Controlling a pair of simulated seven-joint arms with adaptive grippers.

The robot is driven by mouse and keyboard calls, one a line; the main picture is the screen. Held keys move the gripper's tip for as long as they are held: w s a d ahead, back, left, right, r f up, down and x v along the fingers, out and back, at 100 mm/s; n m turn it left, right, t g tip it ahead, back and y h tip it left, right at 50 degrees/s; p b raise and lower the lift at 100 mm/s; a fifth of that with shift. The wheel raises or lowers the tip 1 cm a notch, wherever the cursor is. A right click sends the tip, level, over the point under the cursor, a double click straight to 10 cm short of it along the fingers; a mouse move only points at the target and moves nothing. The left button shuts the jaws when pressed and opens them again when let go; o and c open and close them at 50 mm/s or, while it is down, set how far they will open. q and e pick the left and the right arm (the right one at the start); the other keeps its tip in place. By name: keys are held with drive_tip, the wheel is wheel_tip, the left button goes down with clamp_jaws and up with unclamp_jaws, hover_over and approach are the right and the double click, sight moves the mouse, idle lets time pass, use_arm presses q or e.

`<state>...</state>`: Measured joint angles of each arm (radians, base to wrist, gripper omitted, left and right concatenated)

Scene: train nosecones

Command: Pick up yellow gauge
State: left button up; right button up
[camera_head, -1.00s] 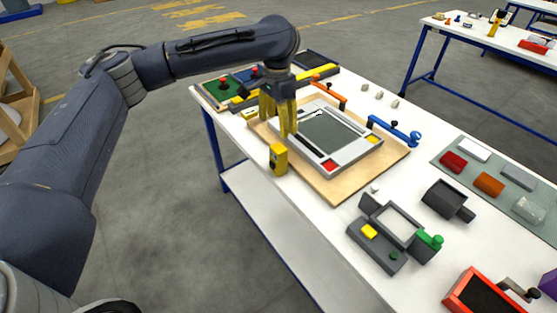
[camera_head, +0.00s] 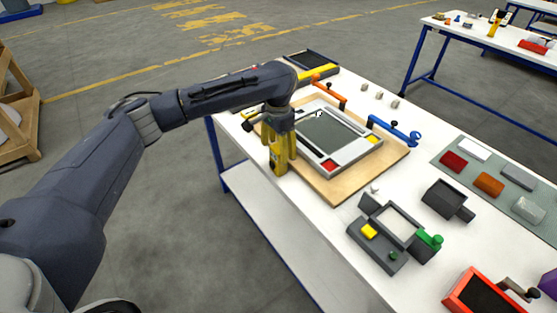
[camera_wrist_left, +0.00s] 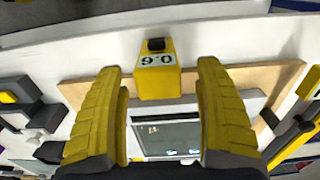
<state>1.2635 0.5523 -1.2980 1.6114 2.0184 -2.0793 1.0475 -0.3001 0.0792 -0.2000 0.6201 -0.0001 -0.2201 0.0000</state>
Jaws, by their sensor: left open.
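The yellow gauge (camera_head: 279,163) stands at the table's front edge, beside the wooden board. My left gripper (camera_head: 279,165) is just over it in the head view, and its fingers partly hide it. In the left wrist view the gauge (camera_wrist_left: 157,75) shows a white label reading "0.6" and a dark knob on one end. There my left gripper (camera_wrist_left: 160,75) is open, with one yellow finger on each side of the gauge and gaps between. The gauge lies at fingertip level or a little beyond; I cannot tell exactly. My right gripper is not in view.
A grey framed panel (camera_head: 349,158) lies on the wooden board (camera_head: 330,192) right behind the gauge. Orange (camera_head: 325,86) and blue (camera_head: 392,130) clamps stand at the board's edges. A grey device (camera_head: 375,250) is farther right. The floor in front of the table is clear.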

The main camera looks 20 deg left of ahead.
use_arm(q)
drive_tip(key=shift+f, duration=1.9)
drive_tip(key=shift+c, duration=0.4)
drive_tip(key=c, duration=1.3)
drive_tip(key=shift+r, duration=0.1)
drive_tip(key=shift+c, duration=0.2)
wheel_tip(320, 180, up, 19)
approach(280, 170)
drive_tip(key=shift+w+a+f, duration=0.3)
drive_tip(key=shift+w+f, duration=0.1)
drive_tip(key=shift+w, duration=0.25)
drive_tip(key=shift+w+a+f, duration=0.3)
drive_tip(key=shift+w+f, duration=0.05)
drive_tip(key=shift+w, duration=0.25)
drive_tip(key=shift+f, duration=0.15)
drive_tip(key=shift+f, duration=2.25)
drive_tip(key=shift+f, duration=0.25)
